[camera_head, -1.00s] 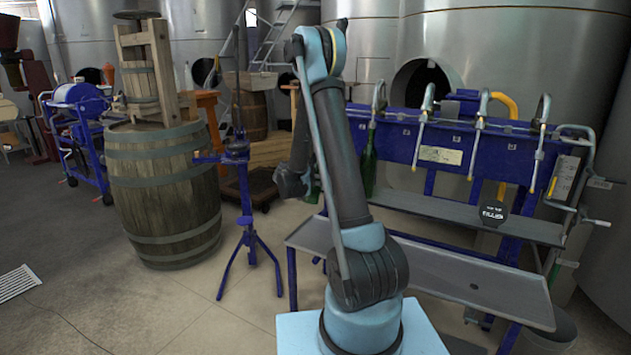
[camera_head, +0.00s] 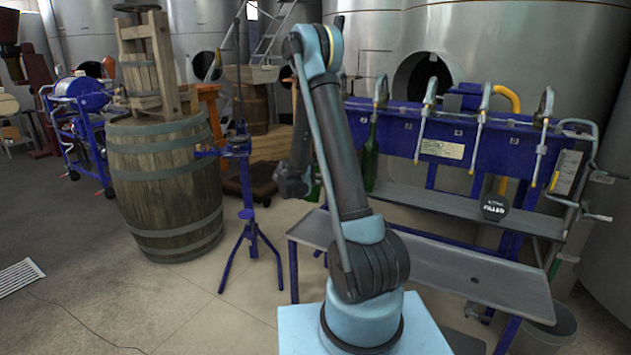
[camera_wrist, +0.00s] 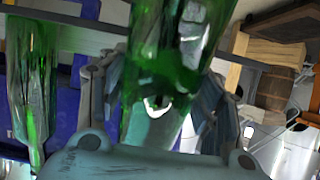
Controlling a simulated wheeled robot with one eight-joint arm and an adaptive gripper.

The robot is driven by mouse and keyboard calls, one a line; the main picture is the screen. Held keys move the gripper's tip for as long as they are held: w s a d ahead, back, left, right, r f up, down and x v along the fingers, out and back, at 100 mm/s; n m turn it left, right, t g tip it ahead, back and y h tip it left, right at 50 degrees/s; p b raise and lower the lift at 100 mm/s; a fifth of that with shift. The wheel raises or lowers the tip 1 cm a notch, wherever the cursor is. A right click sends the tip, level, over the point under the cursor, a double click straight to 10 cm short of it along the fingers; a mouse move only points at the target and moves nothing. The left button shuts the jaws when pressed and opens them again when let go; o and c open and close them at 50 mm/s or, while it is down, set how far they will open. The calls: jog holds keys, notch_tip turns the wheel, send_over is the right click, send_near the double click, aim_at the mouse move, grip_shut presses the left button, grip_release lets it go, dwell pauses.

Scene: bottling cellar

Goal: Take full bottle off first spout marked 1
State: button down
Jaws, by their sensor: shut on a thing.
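My gripper (camera_wrist: 165,85) is shut on a green glass bottle (camera_wrist: 165,45), which fills the middle of the wrist view. In the head view my gripper (camera_head: 293,182) is left of the filler, partly behind my arm. A sliver of green glass (camera_head: 314,190) shows beside it, mostly hidden by my arm. A second green bottle (camera_head: 370,160) stands upright under the leftmost spout (camera_head: 381,92) of the blue filler (camera_head: 400,140). A green bottle also shows at the left of the wrist view (camera_wrist: 32,90), apart from the held one. I cannot read the spout numbers.
A blue tripod stand (camera_head: 247,215) and a large wooden barrel (camera_head: 165,190) stand to the left. Floor is clear between stand and tray.

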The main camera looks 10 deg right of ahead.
jog(key=shift+f, duration=0.1)
jog(key=shift+s+a+f, duration=0.15)
jog(key=shift+s+f, duration=0.05)
jog(key=shift+f, duration=0.35)
jog(key=shift+s+a+f, duration=0.2)
jog(key=shift+s+f, duration=0.05)
jog(key=shift+f, duration=0.35)
jog(key=shift+s+a+f, duration=0.15)
jog(key=shift+s+f, duration=0.05)
jog(key=shift+f, duration=0.35)
